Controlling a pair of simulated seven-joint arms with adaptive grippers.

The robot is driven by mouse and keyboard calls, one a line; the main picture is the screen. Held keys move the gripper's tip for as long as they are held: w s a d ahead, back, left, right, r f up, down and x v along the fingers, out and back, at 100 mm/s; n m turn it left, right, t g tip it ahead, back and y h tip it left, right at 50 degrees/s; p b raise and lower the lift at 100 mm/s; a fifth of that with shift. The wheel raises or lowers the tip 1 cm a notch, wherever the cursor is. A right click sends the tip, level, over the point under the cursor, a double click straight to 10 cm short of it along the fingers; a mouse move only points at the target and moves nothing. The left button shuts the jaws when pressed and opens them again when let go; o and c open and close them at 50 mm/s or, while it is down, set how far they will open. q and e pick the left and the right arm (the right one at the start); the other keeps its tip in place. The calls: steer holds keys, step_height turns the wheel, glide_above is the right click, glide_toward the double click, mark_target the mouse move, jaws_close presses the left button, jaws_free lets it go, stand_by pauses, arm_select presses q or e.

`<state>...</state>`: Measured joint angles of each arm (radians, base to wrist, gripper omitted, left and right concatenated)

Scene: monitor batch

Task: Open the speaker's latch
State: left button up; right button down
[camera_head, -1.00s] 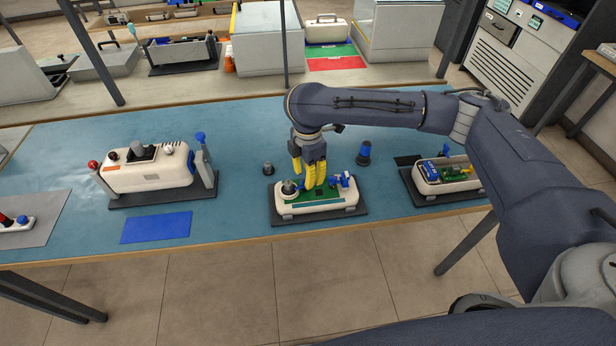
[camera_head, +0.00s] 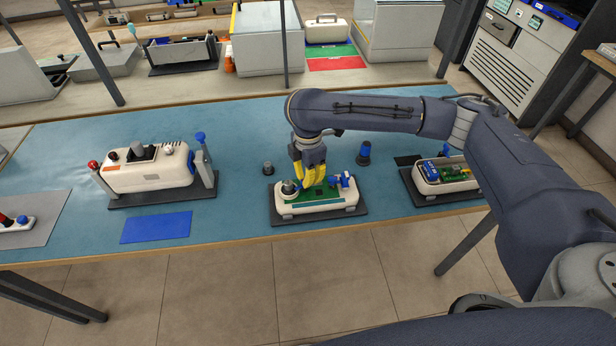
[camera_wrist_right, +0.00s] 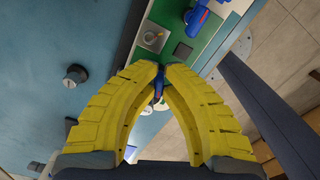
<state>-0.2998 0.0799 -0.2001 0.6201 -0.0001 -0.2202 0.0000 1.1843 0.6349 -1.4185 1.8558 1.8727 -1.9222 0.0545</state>
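The speaker is the low cream case (camera_head: 330,209) with a green board on top, lying on a dark mat at the table's middle. My left gripper is out of view.
A grey knob (camera_head: 267,168) and a blue-topped knob (camera_head: 364,153) stand behind the speaker. Another cream case (camera_head: 150,176) is at the left, and an open case (camera_head: 447,186) is at the right under my arm. A blue pad (camera_head: 156,227) lies flat.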

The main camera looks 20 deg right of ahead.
stand_by(0.4)
steer(key=n, duration=0.5)
steer(key=shift+w+a+n, duration=0.1)
steer(key=shift+w+n, duration=0.1)
steer(key=shift+n, duration=0.2)
steer(key=n, duration=0.4)
steer(key=shift+w+a+n, duration=0.1)
steer(key=shift+a+n, duration=0.1)
steer(key=shift+n, duration=0.5)
steer(key=c, duration=1.5)
jaws_free()
